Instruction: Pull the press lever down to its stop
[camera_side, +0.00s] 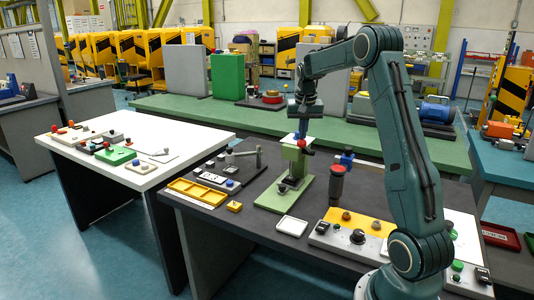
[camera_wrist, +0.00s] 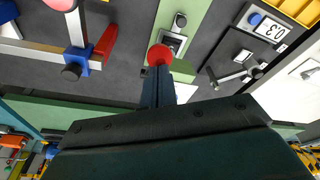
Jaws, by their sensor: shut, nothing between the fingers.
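The light green press (camera_side: 290,170) stands on its green base (camera_side: 278,200) on the dark table. A red ball knob (camera_side: 302,144), seemingly the end of the press lever, shows near the top of the press; it also shows in the wrist view (camera_wrist: 160,54). The lever's arm is mostly hidden. My gripper (camera_side: 302,134) points down with its fingers together, empty, right at the knob. In the wrist view the fingertips (camera_wrist: 157,72) end at the knob's edge. I cannot tell whether they touch it.
A blue fitting (camera_side: 347,158) and a red-topped dark cylinder (camera_side: 338,182) stand close right of the press. A yellow tray (camera_side: 200,192) and a clamp-like bar (camera_side: 247,155) are to the left.

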